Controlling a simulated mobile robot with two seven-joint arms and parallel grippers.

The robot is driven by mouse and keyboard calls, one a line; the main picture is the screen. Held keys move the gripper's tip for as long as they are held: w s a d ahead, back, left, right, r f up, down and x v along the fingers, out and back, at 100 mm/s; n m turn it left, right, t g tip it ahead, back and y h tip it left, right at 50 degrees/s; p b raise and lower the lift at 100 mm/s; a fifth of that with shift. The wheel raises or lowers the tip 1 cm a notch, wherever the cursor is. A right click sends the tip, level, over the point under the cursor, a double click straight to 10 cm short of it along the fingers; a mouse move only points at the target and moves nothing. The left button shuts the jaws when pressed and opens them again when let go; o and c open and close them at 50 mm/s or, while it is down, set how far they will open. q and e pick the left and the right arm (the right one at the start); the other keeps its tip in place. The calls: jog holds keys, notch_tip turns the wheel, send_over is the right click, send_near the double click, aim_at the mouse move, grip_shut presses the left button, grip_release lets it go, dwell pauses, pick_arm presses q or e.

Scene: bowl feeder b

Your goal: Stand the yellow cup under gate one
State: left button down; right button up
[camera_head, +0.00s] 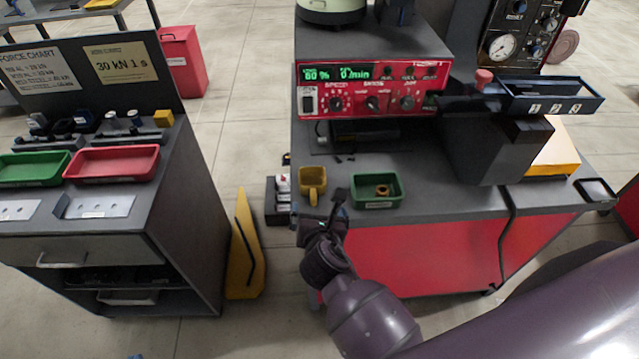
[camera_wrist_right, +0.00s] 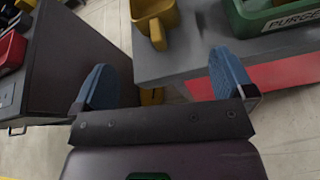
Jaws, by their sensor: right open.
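The yellow cup (camera_head: 312,180) stands upright at the front left edge of the feeder bench, its handle towards me. It also shows, cut off, at the top of the right wrist view (camera_wrist_right: 165,14). My right gripper (camera_head: 324,214) is just in front of the cup at the bench edge. In the wrist view its two blue fingers (camera_wrist_right: 165,80) are wide apart with nothing between them, and the cup lies beyond them. A dark tray marked 1, 2, 3 (camera_head: 552,88) is at the right of the bench; a separate gate one cannot be made out. Only a possible blue tip of my left gripper shows at the bottom edge.
A green bin (camera_head: 376,204) with a ring-like part stands right of the cup; its label reads PURGE in the wrist view. The red control unit (camera_head: 370,87) is behind. A black holder (camera_head: 278,203) is left of the cup. The bench middle is mostly clear.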

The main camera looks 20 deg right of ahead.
aim_at(313, 191)
jog(key=w, duration=0.1)
jog(key=w+f+n, duration=0.1)
jog(key=w+d+n, duration=0.1)
jog(key=w, duration=0.1)
jog(key=shift+f+b, duration=0.4)
jog(key=shift+w+d+f, duration=0.15)
jog(key=shift+w+f, duration=0.05)
jog(key=shift+w, duration=0.3)
jog(key=shift+a+b+x, duration=0.15)
jog(key=shift+b+x, duration=0.15)
jog(key=shift+x, duration=1)
jog(key=shift+a+b+x, duration=0.15)
jog(key=shift+b+x, duration=0.15)
jog(key=shift+x, duration=1)
jog(key=shift+w+r, duration=0.15)
jog(key=shift+r, duration=0.05)
jog(key=c, duration=1.1)
